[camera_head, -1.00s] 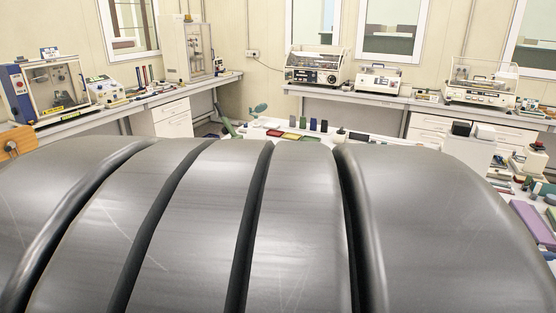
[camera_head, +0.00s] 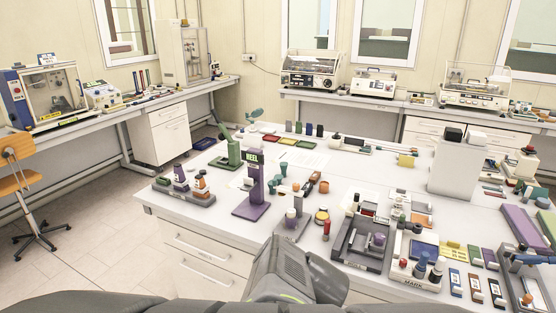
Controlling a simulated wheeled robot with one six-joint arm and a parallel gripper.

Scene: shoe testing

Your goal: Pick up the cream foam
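I cannot pick out the cream foam for certain in the head view; many pieces on the table are too small to tell apart. A pale yellow block (camera_head: 407,160) lies toward the back right of the white table (camera_head: 170,215), left of a large white box. A small yellow block (camera_head: 452,249) lies nearer the front right. Grey links of my own arm rise at the bottom middle, before the table's front edge. My gripper's fingers do not show.
A purple stand (camera_head: 255,190) marked "HEEL" and a green stand (camera_head: 234,153) rise on the left of the table. A grey tray (camera_head: 345,250) holds several small parts. The white box (camera_head: 455,165) stands at the back right. Floor is clear at left, beside an orange chair (camera_head: 14,182).

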